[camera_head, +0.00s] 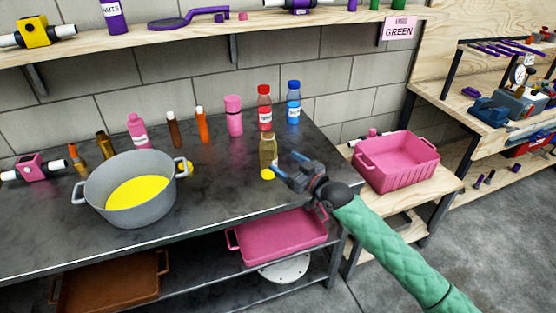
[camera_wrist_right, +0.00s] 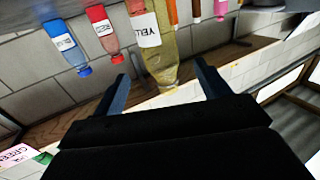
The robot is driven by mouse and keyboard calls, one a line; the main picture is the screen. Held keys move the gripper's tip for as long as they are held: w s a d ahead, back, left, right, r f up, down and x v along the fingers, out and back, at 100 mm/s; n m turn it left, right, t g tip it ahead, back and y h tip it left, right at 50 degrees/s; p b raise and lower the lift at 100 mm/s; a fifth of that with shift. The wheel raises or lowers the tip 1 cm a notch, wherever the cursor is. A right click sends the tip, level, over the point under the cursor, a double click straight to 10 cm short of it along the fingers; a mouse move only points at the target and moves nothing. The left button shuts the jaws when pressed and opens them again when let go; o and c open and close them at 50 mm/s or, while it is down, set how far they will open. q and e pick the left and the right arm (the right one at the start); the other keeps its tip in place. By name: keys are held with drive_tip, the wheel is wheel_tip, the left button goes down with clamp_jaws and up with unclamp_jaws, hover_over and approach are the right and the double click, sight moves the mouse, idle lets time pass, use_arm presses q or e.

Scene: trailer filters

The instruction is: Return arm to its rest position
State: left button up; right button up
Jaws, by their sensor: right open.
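My right gripper (camera_head: 284,166) is open at the right end of the dark table, its arm in a green quilted sleeve coming in from the lower right. A clear yellowish bottle (camera_head: 268,147) stands just left of the fingertips, with a yellow round thing (camera_head: 267,174) low in front of it. In the right wrist view the picture is upside down. There the bottle (camera_wrist_right: 155,40), with a label starting "YELL", shows beyond the two spread fingers. I cannot tell whether a finger touches it. My left gripper is not in view.
A grey pot (camera_head: 130,208) with yellow contents stands on the table's left. Red (camera_head: 264,108) and blue (camera_head: 293,103) bottles stand behind the yellowish one. A pink crate (camera_head: 398,176) sits on a wooden bench to the right. A pink tray (camera_head: 278,236) lies on the shelf below.

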drive_tip(key=shift+s+d, duration=0.5)
drive_tip(key=shift+s, duration=0.05)
drive_tip(key=f+h, duration=0.1)
drive_tip(key=d+f+g+h, duration=0.1)
drive_tip(key=f, duration=0.1)
drive_tip(key=s+f+g+h, duration=0.1)
drive_tip(key=f, duration=0.1)
drive_tip(key=shift+d+f+n+h, duration=0.1)
drive_tip(key=shift+d+n+h, duration=0.2)
drive_tip(key=shift+n, duration=0.1)
drive_tip(key=s+d+f+m+g+h, duration=0.2)
drive_tip(key=s+f, duration=0.1)
drive_tip(key=s, duration=0.5)
drive_tip(key=s+d+f+m+g+h, duration=0.1)
drive_tip(key=s+d+f+g+h, duration=0.15)
drive_tip(key=s, duration=0.65)
drive_tip(key=s+d+f+m+g+h, duration=0.1)
drive_tip(key=s+d+f+m+h, duration=0.1)
drive_tip(key=s, duration=0.6)
drive_tip(key=s+f+g, duration=0.2)
drive_tip(key=s+f, duration=0.3)
drive_tip(key=s, duration=0.4)
drive_tip(key=s+a+f+m+g, duration=0.1)
drive_tip(key=s+f, duration=0.4)
drive_tip(key=s, duration=0.5)
drive_tip(key=shift+a+f+g, duration=0.15)
drive_tip(key=shift+f+g, duration=0.15)
drive_tip(key=shift+g, duration=0.25)
drive_tip(key=shift+s, duration=0.1)
